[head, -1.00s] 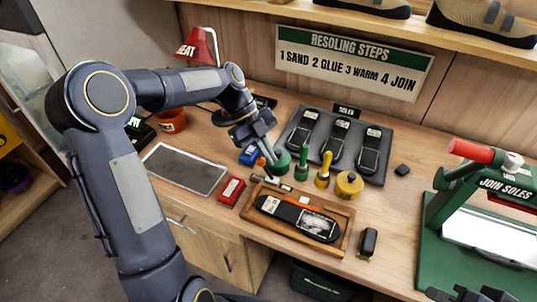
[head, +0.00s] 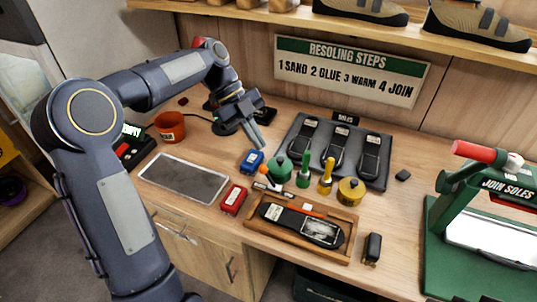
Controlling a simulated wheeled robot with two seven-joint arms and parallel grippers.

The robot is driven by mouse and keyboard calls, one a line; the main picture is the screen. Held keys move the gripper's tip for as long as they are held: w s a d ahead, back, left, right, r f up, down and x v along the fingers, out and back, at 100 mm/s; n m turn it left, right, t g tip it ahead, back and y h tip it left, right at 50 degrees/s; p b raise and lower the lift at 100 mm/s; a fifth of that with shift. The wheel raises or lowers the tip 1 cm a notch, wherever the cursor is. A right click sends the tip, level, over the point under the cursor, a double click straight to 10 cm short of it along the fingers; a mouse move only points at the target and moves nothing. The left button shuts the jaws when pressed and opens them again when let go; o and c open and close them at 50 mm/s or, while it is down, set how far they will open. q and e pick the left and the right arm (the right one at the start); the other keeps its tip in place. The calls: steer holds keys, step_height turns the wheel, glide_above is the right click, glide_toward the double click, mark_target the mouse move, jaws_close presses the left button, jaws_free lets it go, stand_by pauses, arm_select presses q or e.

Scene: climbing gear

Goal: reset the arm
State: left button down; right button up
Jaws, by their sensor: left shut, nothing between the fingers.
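My left arm comes in from the left in the head view. Its gripper (head: 258,139) is shut and empty, raised above the back of the bench, behind the blue block (head: 252,161) and the green round pot (head: 279,167). The fingers point down and to the right and look clear of the objects.
A wooden tray (head: 253,225) holds a black sole (head: 300,222). Near it are a red block (head: 234,199), green tool (head: 304,175), yellow tool (head: 326,178) and yellow pot (head: 350,191). A sole rack (head: 296,123) stands behind. A green press (head: 436,240) stands right; an orange cup (head: 170,126) left.

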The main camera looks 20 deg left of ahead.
arm_select(q)
steer(key=shift+w+a+r, duration=0.15)
steer(key=shift+a+r, duration=0.35)
steer(key=shift+a, duration=0.2)
steer(key=shift+r, duration=0.1)
steer(key=s+d+r+n+t+y, duration=0.2)
steer(key=s+n+t+y, duration=0.1)
steer(key=s+n, duration=0.9)
steer(key=s+d+f+n+t, duration=0.1)
steer(key=s+f+n+t, duration=0.3)
steer(key=s+f+n, duration=0.3)
steer(key=s+n, duration=0.5)
steer(key=n, duration=0.1)
steer(key=shift+d+f+n+t+y, duration=0.2)
steer(key=shift+n+t+y, duration=0.1)
steer(key=shift+n, duration=0.1)
